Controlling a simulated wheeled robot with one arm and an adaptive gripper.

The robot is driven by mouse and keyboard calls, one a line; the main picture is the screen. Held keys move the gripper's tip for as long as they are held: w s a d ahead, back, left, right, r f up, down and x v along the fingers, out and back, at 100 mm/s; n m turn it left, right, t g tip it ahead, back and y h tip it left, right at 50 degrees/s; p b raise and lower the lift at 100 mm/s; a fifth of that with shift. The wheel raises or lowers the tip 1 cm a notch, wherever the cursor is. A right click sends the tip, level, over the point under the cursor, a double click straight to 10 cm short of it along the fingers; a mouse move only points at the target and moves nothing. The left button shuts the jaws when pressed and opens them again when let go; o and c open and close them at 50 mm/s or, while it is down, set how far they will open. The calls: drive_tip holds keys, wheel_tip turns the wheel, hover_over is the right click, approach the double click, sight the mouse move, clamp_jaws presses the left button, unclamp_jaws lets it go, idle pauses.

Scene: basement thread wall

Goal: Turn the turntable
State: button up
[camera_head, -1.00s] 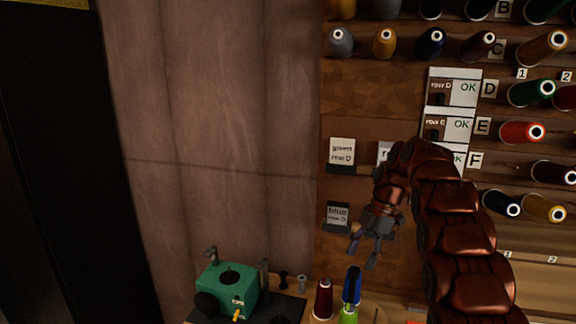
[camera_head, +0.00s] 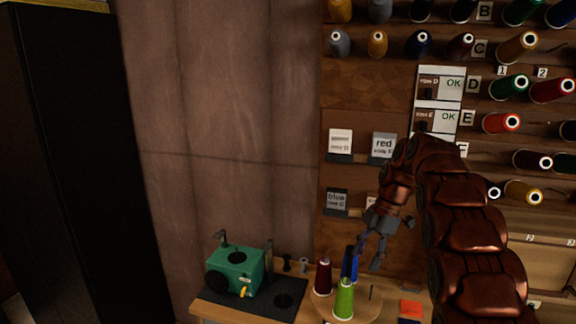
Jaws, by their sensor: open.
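The turntable (camera_head: 368,309) is a round pale wooden disc on the bench at the lower centre, partly hidden by the spools on it. A dark red spool (camera_head: 323,278), a blue spool (camera_head: 349,266) and a green spool (camera_head: 344,300) stand on it, with a thin peg at the right. My gripper (camera_head: 369,256) is open and empty, fingers pointing down. In the picture it sits just right of the blue spool's top; I cannot tell whether it touches the spool.
A green machine (camera_head: 236,270) with a dark wheel stands on a black mat at the left of the bench. An orange patch (camera_head: 411,309) lies to the right. Label cards (camera_head: 340,141) and thread spools on pegs (camera_head: 502,123) cover the wall behind.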

drive_tip(key=s+a+f+m+h+b, duration=0.2)
drive_tip(key=s+m+b, duration=0.3)
drive_tip(key=s+m, duration=1.2)
drive_tip(key=s+f+m+b, duration=0.2)
drive_tip(key=s+f, duration=0.3)
drive_tip(key=s, duration=0.8)
drive_tip(key=s+f+m+h+b, duration=0.1)
drive_tip(key=s+f, duration=0.5)
drive_tip(key=s, duration=0.7)
drive_tip(key=shift+d+f+m+h+b, duration=0.15)
drive_tip(key=shift+m+h+b, duration=0.15)
drive_tip(key=shift+m+b, duration=0.55)
